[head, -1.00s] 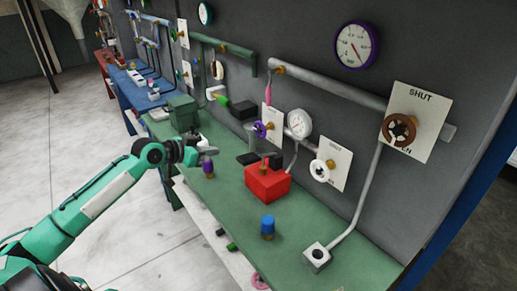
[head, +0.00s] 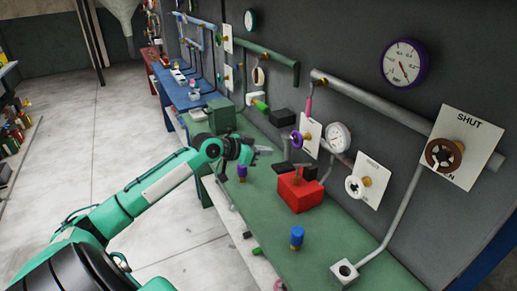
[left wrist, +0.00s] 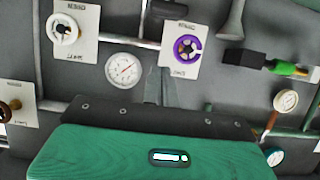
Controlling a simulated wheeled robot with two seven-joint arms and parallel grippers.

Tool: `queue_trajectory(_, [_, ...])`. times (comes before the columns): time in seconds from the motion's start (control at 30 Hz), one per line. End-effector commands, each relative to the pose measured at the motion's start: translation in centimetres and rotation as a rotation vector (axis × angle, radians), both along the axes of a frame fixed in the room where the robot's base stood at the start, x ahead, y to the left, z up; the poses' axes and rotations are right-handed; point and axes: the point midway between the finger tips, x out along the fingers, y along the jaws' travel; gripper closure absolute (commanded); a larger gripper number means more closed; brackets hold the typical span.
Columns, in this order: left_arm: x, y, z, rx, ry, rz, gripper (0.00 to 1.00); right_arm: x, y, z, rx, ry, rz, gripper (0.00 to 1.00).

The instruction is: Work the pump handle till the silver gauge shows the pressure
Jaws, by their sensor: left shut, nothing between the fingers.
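The silver gauge (head: 338,137) hangs on the grey wall, with a white face and a thin needle; it also shows in the left wrist view (left wrist: 124,69). Its reading is too small to tell. A red box (head: 298,192) stands on the green bench with a small upright fitting (head: 303,172) on top. I cannot tell whether this is the pump handle. My left gripper (head: 266,150) is shut and empty, over the bench to the left of the red box and apart from it. Its narrow grey fingers (left wrist: 160,86) show in the left wrist view. My right gripper is not in view.
A purple-topped piece (head: 242,172) and a blue-topped piece (head: 297,237) stand on the green bench (head: 262,207). A purple wheel (head: 297,139), a white wheel (head: 354,186) and a brown wheel (head: 443,156) stick out from the wall. A purple-rimmed gauge (head: 403,63) hangs higher.

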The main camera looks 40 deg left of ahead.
Motion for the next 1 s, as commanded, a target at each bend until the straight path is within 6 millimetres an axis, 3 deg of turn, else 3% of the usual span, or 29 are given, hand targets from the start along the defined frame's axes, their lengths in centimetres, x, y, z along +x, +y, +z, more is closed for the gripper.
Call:
queue_trajectory(0.33, [5.2, -2.2, -1.7, -0.003, 0.000, -0.001, 1.00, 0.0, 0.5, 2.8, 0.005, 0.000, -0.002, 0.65])
queue_trajectory(0.6, [4.6, -2.0, -5.5, 0.000, 0.002, -0.001, 1.00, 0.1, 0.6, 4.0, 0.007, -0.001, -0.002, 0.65])
queue_trajectory(1.0, [4.5, -2.0, -6.2, 0.001, 0.000, -0.001, 1.00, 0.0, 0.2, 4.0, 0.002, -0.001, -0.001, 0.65])
